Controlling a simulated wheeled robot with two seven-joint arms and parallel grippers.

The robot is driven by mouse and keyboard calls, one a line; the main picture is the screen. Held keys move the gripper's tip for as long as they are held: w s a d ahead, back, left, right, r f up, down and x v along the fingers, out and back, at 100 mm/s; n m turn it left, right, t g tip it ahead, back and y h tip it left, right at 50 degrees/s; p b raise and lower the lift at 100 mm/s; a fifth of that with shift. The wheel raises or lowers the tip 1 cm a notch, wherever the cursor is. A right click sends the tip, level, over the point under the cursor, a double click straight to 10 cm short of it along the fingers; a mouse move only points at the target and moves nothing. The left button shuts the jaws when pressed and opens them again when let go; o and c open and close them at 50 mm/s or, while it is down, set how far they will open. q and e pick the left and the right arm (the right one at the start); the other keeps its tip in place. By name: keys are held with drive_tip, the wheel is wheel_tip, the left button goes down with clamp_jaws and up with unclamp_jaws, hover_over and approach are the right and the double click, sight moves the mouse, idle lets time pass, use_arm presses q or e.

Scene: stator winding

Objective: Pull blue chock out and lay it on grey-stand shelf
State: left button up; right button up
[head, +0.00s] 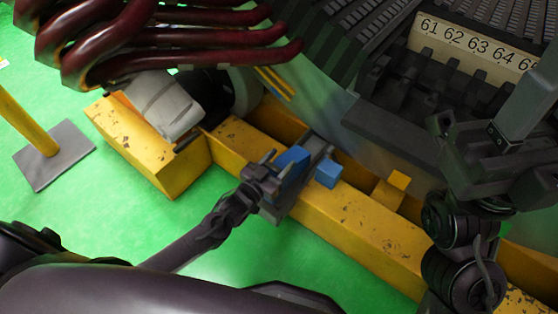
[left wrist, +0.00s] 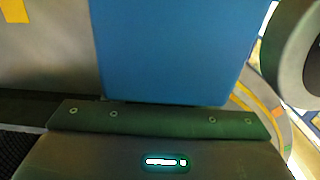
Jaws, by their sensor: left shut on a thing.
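A blue chock (head: 292,160) shows at my left gripper (head: 297,168), over the yellow frame beam beside the large grey stator. A second blue face (head: 328,173) shows just right of the gripper; I cannot tell whether it is the same chock. My left gripper is shut on the blue chock, which also fills the upper middle of the left wrist view (left wrist: 170,50). Whether its lower end touches the beam is hidden. My right gripper (head: 492,165) is at the right, in front of the stator; its jaws are unclear. I cannot make out a grey-stand shelf.
The yellow beam (head: 365,222) runs diagonally below the stator, with a small yellow block (head: 398,180) near it. Dark red coils (head: 170,40) overhang the upper left. A yellow post on a grey plate (head: 62,160) stands at far left. Green floor (head: 230,235) is open in front.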

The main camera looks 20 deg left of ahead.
use_arm(q)
drive_tip(key=o, duration=1.5)
drive_tip(key=shift+w, duration=0.1)
drive_tip(key=shift+c, duration=0.2)
drive_tip(key=p+v, duration=0.2)
drive_tip(key=v, duration=0.6)
drive_tip(key=shift+p, duration=0.4)
